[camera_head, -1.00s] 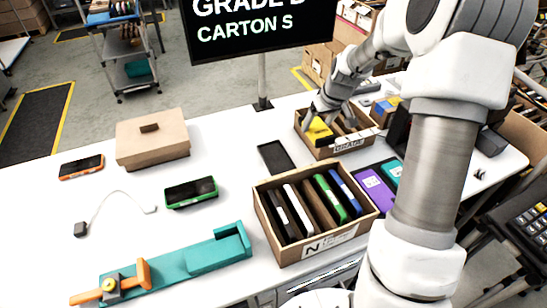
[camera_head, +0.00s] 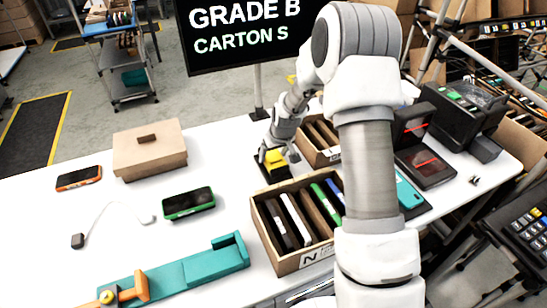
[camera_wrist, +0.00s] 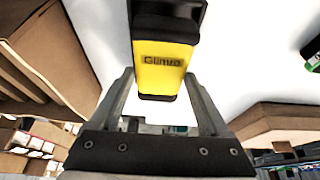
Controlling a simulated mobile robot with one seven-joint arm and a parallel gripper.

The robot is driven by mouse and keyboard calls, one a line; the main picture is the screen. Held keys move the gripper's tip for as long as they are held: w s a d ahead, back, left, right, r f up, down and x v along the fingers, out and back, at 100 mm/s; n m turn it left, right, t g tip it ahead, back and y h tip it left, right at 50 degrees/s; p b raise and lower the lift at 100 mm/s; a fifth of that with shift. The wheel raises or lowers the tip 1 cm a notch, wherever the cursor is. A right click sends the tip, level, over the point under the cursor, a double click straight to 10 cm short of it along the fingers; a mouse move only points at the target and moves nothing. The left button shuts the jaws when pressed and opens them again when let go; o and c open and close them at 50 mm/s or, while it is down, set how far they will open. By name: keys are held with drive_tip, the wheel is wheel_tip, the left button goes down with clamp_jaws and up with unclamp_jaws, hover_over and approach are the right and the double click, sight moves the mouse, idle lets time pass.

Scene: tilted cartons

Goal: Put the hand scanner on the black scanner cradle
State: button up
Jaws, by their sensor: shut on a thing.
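The hand scanner (camera_head: 275,158), yellow with black parts, is between the fingers of my gripper (camera_head: 277,152), which is shut on it. In the wrist view its yellow lettered face (camera_wrist: 165,65) with black ends shows between the two fingers of my gripper (camera_wrist: 160,80). In the head view the scanner is over the place of the black scanner cradle (camera_head: 264,174), of which only a dark part shows below it. I cannot tell whether scanner and cradle touch.
A carton (camera_head: 295,258) of upright phones and tablets stands in front, close by. A second carton (camera_head: 318,155) stands just right. A closed brown box (camera_head: 150,158), a green-edged device (camera_head: 189,203) and an orange-edged device (camera_head: 78,178) lie left. The table between is clear.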

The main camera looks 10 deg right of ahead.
drive_tip(key=shift+f, duration=0.9)
drive_tip(key=o, duration=1)
drive_tip(key=shift+f, duration=0.1)
drive_tip(key=shift+o, duration=0.2)
